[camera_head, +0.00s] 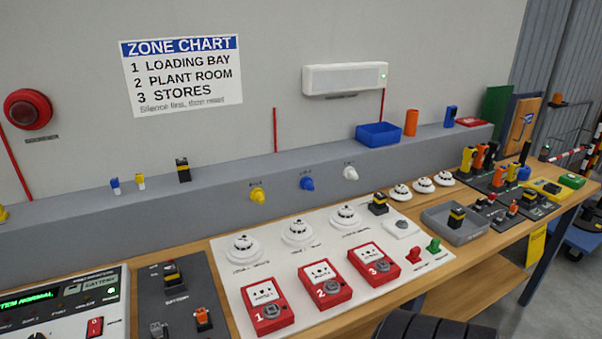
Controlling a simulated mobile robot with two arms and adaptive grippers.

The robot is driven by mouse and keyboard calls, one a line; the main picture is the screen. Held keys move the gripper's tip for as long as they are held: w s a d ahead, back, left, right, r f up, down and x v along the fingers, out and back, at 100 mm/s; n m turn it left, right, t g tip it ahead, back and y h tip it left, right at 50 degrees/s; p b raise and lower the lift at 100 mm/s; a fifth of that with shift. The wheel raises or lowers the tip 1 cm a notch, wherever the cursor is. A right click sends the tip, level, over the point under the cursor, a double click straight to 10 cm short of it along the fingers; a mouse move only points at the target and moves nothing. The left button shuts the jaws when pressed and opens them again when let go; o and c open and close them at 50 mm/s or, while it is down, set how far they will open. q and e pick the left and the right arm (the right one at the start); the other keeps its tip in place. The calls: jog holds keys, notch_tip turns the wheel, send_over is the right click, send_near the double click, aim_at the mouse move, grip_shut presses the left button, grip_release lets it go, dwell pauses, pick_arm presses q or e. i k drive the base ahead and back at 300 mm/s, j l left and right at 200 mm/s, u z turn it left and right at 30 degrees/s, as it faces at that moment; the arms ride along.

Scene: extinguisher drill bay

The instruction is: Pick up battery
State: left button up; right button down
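Several black blocks with a yellow band look like batteries. One battery (183,170) stands on the grey ledge at the left. Another (172,274) sits in the dark panel (186,299) marked "BATTERY". A third (378,204) stands at the back right of the white board. Another (456,217) is inside the grey tray (470,234). One more (528,199) is on a dark panel at the right. Which one the task means, I cannot tell. Neither of my grippers shows.
The white board (222,266) holds smoke detectors and red call points (325,285). A control panel (70,305) is at the left. A blue bin (379,134) and orange cylinder (411,122) stand on the ledge. A dark ribbed shape (436,329) covers part of the bench's front edge.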

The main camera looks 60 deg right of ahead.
aim_at(457, 216)
jog(key=z, duration=2.85)
